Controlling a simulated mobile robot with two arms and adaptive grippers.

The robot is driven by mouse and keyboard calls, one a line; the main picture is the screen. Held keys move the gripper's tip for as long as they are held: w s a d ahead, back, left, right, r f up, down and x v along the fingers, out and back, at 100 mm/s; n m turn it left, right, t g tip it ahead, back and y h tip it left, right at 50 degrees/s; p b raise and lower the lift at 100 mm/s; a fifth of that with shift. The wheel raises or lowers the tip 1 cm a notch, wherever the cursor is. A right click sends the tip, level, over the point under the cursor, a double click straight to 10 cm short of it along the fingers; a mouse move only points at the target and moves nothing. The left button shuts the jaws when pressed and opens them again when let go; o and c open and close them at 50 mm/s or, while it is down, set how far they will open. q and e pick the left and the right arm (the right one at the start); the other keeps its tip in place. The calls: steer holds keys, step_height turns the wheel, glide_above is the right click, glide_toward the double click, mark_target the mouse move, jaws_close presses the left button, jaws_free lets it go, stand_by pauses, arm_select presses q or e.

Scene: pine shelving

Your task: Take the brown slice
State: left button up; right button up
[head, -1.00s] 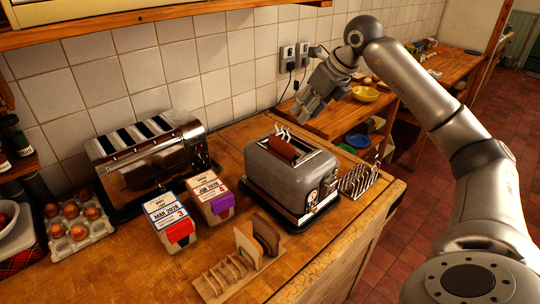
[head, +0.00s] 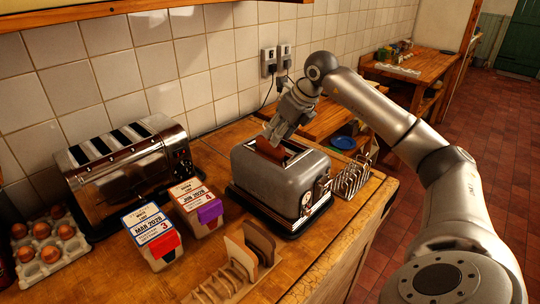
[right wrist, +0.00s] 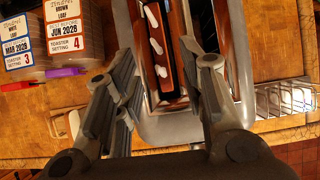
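A reddish-brown slice (head: 271,150) stands in a slot of the grey toaster (head: 262,180), its top edge above the slot. In the right wrist view, the brown slice (right wrist: 160,75) shows in the toaster (right wrist: 165,128), between my fingers. My right gripper (head: 274,136) is over the toaster, at the slice's back end. The right wrist view shows the gripper (right wrist: 158,95) open, fingers apart; whether they touch the slice I cannot tell. A pale slice (head: 240,256) and a darker brown slice (head: 261,240) stand in a wooden rack (head: 222,286). My left gripper is out of view.
A chrome toaster (head: 125,170) stands at the left by an egg tray (head: 48,255). Two labelled bread boxes, with a red clip (head: 164,245) and a purple clip (head: 210,212), stand left of the grey toaster. A wire rack (head: 350,178) is at its right. Tiled wall behind.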

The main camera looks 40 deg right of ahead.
steer(key=p+x, duration=0.2)
steer(key=x, duration=0.2)
steer(key=shift+w, duration=0.35)
steer(key=shift+w+f, duration=0.15)
steer(key=shift+f, duration=0.2)
steer(key=shift+c, duration=0.4)
jaws_close()
